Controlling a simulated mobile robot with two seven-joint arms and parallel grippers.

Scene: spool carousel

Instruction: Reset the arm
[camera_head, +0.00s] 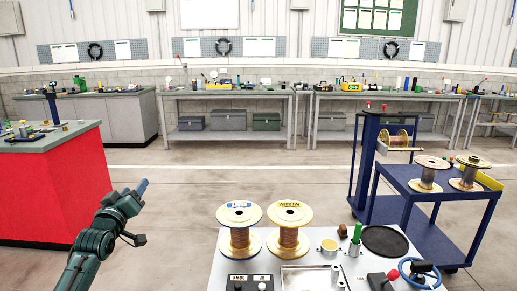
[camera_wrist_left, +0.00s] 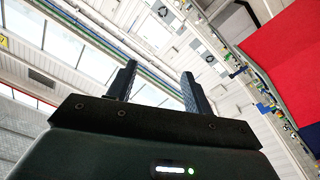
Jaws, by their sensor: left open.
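My left arm comes in at the lower left of the head view, and its gripper (camera_head: 141,187) is raised over open floor, left of the grey-white table. In the left wrist view the two dark fingers of this gripper (camera_wrist_left: 160,88) stand apart with nothing between them. Behind them the wall and ceiling show tilted. My right gripper is in neither view.
A grey-white table (camera_head: 213,270) in front bears two copper spools, one with a blue label (camera_head: 239,226) and one with a yellow label (camera_head: 290,226). A blue cart (camera_head: 420,247) with spools stands right. A red cabinet (camera_head: 60,190) stands left. Floor between is clear.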

